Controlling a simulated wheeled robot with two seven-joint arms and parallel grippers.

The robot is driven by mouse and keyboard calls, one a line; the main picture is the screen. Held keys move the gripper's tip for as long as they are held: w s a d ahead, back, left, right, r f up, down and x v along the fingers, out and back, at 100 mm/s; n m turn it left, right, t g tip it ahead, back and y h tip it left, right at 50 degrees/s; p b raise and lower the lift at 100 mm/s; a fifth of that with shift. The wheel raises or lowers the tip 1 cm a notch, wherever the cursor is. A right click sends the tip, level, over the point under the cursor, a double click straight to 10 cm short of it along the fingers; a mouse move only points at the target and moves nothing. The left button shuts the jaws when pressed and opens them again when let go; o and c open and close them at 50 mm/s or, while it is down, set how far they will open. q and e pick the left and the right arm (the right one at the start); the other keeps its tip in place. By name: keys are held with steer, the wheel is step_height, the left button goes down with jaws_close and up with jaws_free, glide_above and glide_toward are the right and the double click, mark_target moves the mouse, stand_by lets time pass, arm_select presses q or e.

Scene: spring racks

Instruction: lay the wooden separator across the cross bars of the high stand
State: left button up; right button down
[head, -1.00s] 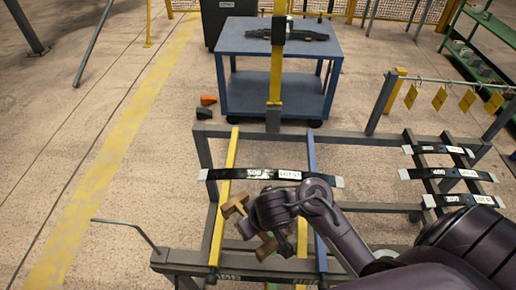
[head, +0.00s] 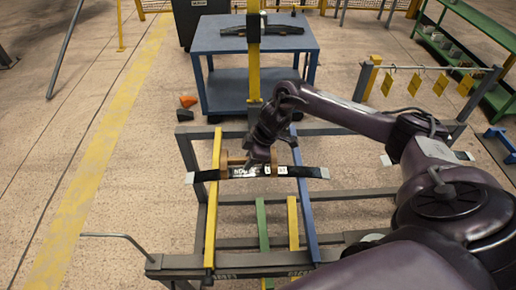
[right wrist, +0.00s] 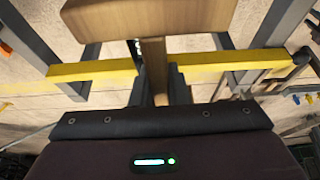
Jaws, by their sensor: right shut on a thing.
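The wooden separator (head: 236,160), a bar with a block at each end, is in my right gripper (head: 254,159). In the right wrist view the fingers (right wrist: 154,85) are shut on its middle bar (right wrist: 153,62), with one end block (right wrist: 145,15) beyond. My left gripper is not in view.
A yellow post (head: 253,60) rises behind the stand. A blue cart (head: 207,42) stands further back. The floor at the left is clear.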

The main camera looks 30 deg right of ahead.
steer(key=d, duration=0.1)
steer(key=d+r, duration=0.1)
steer(key=w+d, duration=0.1)
steer(key=shift+d+r, duration=0.35)
steer(key=shift+r, duration=0.05)
steer(key=shift+s, duration=0.1)
steer(key=b, duration=0.3)
glide_above(254, 171)
steer(key=d, duration=0.1)
steer(key=shift+s+d+f, duration=0.1)
steer(key=shift+s+f, duration=0.1)
steer(key=shift+f, duration=1.25)
steer(key=shift+s+f, duration=0.15)
steer(key=shift+f, duration=1.25)
steer(key=shift+p, duration=0.8)
steer(key=shift+f+b, duration=0.65)
steer(key=shift+f, duration=0.3)
steer(key=c, duration=1.3)
jaws_free()
